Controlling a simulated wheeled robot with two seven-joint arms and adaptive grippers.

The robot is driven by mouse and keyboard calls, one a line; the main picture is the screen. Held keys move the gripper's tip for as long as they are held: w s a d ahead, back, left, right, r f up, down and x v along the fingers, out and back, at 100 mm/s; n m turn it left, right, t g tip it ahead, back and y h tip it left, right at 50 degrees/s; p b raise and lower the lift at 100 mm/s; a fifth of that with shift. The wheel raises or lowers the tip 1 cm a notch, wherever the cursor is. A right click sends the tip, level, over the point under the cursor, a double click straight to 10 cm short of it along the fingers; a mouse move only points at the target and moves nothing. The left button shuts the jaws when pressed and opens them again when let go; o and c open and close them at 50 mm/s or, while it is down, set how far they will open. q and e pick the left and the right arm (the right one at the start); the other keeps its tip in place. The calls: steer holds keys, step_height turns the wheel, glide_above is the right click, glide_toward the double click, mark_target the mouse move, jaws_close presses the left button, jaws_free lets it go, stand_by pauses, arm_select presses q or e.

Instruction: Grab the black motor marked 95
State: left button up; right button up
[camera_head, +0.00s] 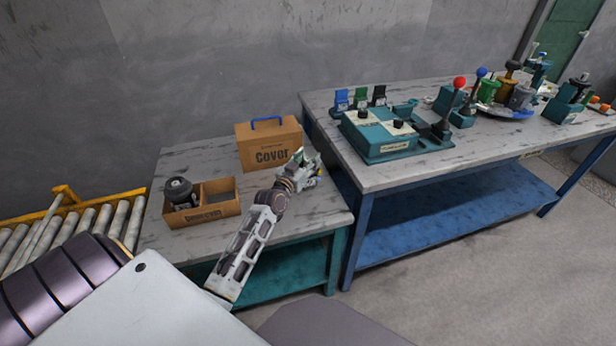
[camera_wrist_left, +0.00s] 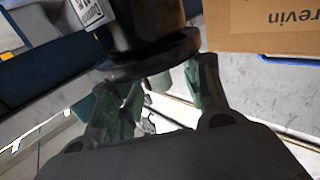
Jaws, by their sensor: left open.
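A black motor (camera_head: 179,189) stands in the left compartment of an open cardboard tray (camera_head: 211,216) on the smaller table; its marking is too small to read. The tray's right compartment looks empty. My left gripper (camera_head: 312,165) is open, to the right of the tray and close to the right side of a closed cardboard box (camera_head: 268,150). In the wrist view my two green-tipped fingers (camera_wrist_left: 158,95) are apart. A black round flanged part (camera_wrist_left: 150,55) with a white label shows beyond them; I cannot tell whether it is the motor. My right gripper is out of view.
A larger blue-legged table (camera_head: 365,175) at right carries a teal control box (camera_head: 388,140), levers and several coloured parts. A roller conveyor (camera_head: 85,228) lies at left. The small table's front strip is mostly bare. A cardboard box (camera_wrist_left: 265,25) fills the wrist view's upper right.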

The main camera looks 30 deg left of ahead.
arm_select(q)
steer(key=shift+w, duration=0.1)
stand_by(0.4)
jaws_close()
stand_by(0.3)
steer(key=shift+a+r, duration=0.1)
steer(key=shift+r, duration=0.1)
